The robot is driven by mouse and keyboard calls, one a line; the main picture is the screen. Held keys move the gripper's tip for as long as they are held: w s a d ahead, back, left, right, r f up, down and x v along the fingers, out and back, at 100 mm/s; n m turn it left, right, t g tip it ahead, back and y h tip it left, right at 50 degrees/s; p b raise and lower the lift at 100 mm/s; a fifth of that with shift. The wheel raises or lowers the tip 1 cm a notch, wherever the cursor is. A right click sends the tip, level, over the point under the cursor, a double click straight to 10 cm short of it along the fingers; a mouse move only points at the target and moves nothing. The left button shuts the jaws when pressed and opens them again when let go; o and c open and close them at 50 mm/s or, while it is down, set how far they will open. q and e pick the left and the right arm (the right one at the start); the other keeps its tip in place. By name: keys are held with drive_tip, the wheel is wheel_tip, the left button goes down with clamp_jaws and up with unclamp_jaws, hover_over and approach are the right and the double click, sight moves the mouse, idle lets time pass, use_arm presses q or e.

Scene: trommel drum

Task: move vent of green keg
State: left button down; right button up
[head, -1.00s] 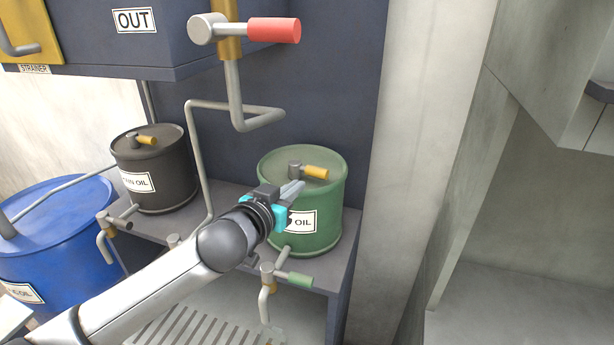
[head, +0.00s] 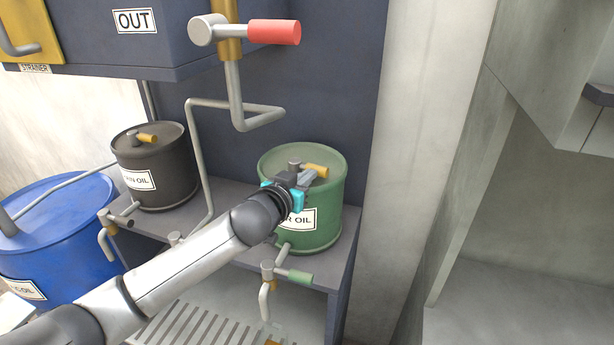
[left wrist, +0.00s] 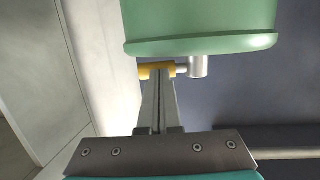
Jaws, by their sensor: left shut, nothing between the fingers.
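The green keg (head: 325,215) stands on the grey shelf, with a label ending in "OIL" on its front. Its vent (head: 296,165) is a short grey post on the lid with a yellow handle (head: 316,169) pointing right. My left gripper (head: 309,178) is shut and empty at the front of the lid, its fingertips close by the yellow handle. In the left wrist view the keg (left wrist: 200,22) looks upside down. There the shut fingertips (left wrist: 160,80) overlap the yellow handle (left wrist: 150,71); I cannot tell whether they touch it. My right gripper is not in view.
A black keg (head: 158,170) with a similar vent stands left on the shelf (head: 340,265). A blue drum (head: 60,240) is at far left. A bent pipe (head: 235,95) and a red-handled valve (head: 273,32) hang above. A green-handled tap (head: 295,277) sits below the keg.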

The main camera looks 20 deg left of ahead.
use_arm(q)
drive_tip(key=shift+w, duration=0.1)
drive_tip(key=shift+w+d+n+y, duration=0.25)
drive_tip(key=shift+w+n+y, duration=0.1)
drive_tip(key=shift+n+y, duration=0.15)
drive_tip(key=shift+r, duration=0.1)
drive_tip(key=shift+r, duration=0.1)
